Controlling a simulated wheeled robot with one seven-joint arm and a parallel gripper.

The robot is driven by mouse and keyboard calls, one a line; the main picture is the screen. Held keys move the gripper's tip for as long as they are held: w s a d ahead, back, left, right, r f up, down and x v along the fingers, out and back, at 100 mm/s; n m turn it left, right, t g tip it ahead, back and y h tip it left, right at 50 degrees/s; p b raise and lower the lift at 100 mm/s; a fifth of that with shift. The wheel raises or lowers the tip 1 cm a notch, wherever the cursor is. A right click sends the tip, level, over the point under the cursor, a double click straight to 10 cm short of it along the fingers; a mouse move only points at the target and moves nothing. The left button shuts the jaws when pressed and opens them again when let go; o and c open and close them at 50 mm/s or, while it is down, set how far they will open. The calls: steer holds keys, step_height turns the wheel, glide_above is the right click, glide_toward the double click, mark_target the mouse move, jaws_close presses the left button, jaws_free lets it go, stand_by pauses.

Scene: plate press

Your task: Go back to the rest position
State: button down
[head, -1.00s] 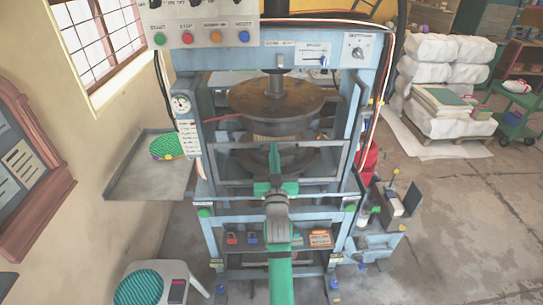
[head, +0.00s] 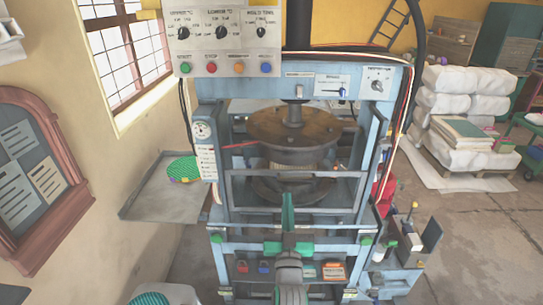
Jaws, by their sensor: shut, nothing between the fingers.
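My gripper (head: 288,207) shows in the head view at the lower middle, with its green fingers closed together and nothing between them. It is in front of the blue press (head: 222,160), at about the height of the lower bar of its grey front guard frame (head: 340,190). The dark round upper platen (head: 293,128) hangs raised above the lower platen (head: 265,187), with a gap between them. The lower platen is partly hidden by the guard frame and my gripper.
Wrapped white stacks (head: 462,105) stand at the right, with bare floor in front.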

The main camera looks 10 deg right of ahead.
steer(key=s+a+f+m+g, duration=0.1)
steer(key=s+a+f+g, duration=0.1)
steer(key=s+a+f, duration=0.55)
steer(key=s+a+f+m+g, duration=0.1)
steer(key=s+a+f, duration=0.1)
steer(key=s+f, duration=0.95)
steer(key=s+a+f+n+g+y, duration=0.1)
steer(key=s+a+n+g+y, duration=0.1)
steer(key=s, duration=2.6)
steer(key=shift+s+n+g+y, duration=0.25)
steer(key=shift+n+g+y, duration=0.05)
steer(key=shift+n+g, duration=0.4)
steer(key=shift+f, duration=0.1)
